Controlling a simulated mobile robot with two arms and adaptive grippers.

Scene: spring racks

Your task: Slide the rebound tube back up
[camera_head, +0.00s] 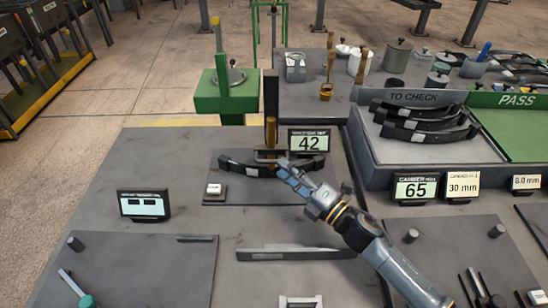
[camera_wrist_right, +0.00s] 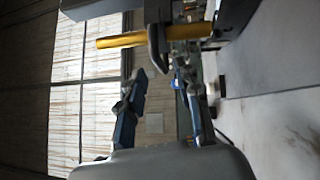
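The rebound tube is a yellow upright tube (camera_head: 271,132) on the small tester at the middle of the bench, in front of a dark post (camera_head: 271,95). In the right wrist view the yellow tube (camera_wrist_right: 123,39) lies sideways across the picture, beside a dark bracket. A dark curved leaf spring (camera_head: 238,167) lies across the tester's plate below it. My right gripper (camera_head: 284,166) is just in front of the tester, near the tube's foot. In the wrist view its two fingers (camera_wrist_right: 160,72) are apart, with nothing seen held between them. My left gripper is not in view.
A display reading 42 (camera_head: 309,141) stands right of the tube. A small dark-framed display (camera_head: 144,204) stands at left. The TO CHECK tray (camera_head: 365,150) with several leaf springs is at right, beside a display reading 65 (camera_head: 415,188).

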